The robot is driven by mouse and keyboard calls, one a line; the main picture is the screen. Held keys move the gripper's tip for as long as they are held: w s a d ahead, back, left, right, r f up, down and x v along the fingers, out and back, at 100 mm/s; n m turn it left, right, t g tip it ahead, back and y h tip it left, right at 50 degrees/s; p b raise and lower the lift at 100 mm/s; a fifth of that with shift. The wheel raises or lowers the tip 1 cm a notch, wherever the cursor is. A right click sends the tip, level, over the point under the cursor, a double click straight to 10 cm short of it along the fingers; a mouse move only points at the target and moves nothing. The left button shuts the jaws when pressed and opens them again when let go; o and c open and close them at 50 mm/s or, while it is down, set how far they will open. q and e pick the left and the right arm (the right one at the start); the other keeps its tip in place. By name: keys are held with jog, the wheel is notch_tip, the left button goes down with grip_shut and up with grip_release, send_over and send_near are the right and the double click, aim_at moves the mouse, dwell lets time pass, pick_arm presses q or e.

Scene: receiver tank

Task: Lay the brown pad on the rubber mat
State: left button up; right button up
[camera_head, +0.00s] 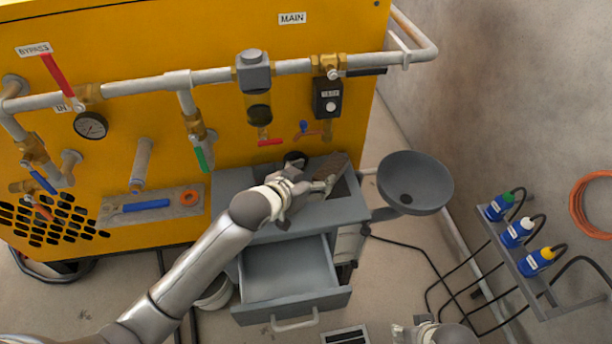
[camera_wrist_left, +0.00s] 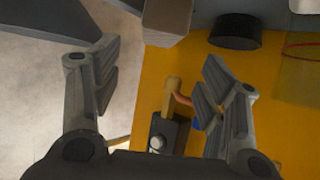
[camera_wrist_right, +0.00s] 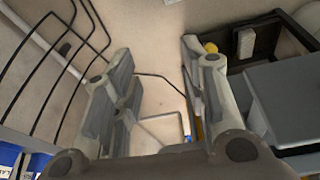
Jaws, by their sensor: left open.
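The brown pad (camera_head: 331,165) lies on the top of the grey cabinet (camera_head: 233,185), at its right part. My left gripper (camera_head: 322,186) is over the cabinet top, close to the pad. In the left wrist view its fingers are spread and empty, and a brownish block (camera_wrist_left: 167,18), apparently the pad, shows at the top edge, beyond the fingertips. A dark area (camera_head: 346,187) beside the pad may be the rubber mat; I cannot tell for sure. My right gripper (camera_wrist_right: 155,85) has its fingers apart with nothing between them; its wrist shows at the bottom edge of the head view.
The cabinet's drawer (camera_head: 290,275) stands open and looks empty. A grey funnel bowl (camera_head: 425,175) is right of the cabinet. The yellow panel (camera_head: 220,30) with pipes and valves stands behind. A rack of blue bottles (camera_head: 518,232) with black hoses is at the right.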

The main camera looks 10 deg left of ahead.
pick_arm(q)
jog(key=shift+v, duration=1.25)
pick_arm(e)
jog(key=shift+f, duration=1.2)
